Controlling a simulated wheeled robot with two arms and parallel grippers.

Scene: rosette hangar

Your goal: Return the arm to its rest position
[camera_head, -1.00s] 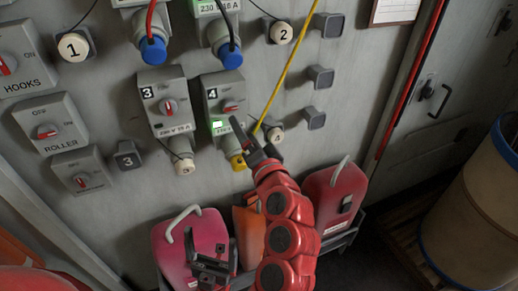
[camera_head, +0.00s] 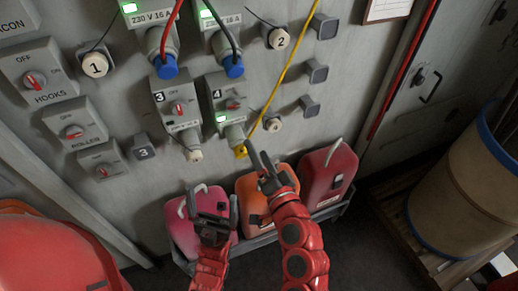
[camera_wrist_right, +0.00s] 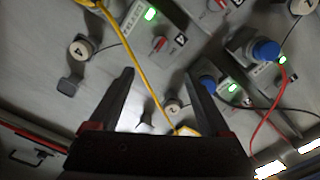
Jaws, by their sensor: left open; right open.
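My right gripper (camera_head: 262,162) is open and empty, its fingers pointing up in front of the orange canister, below the box marked 4 (camera_head: 226,97). Its two spread fingers (camera_wrist_right: 160,75) also show in the right wrist view with nothing between them. My left gripper (camera_head: 211,208) is open and empty in front of the magenta canister. A yellow plug (camera_head: 241,152) with a yellow cable (camera_head: 283,75) sits at the bottom of box 4, apart from the right gripper. A green light is lit on box 4.
Magenta (camera_head: 184,231), orange (camera_head: 249,190) and red (camera_head: 327,172) canisters stand in a rack below the wall boxes. Switch boxes labelled HOOKS (camera_head: 41,83) and ROLLER (camera_head: 75,123) are at left. A large drum (camera_head: 466,190) stands on a pallet at right.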

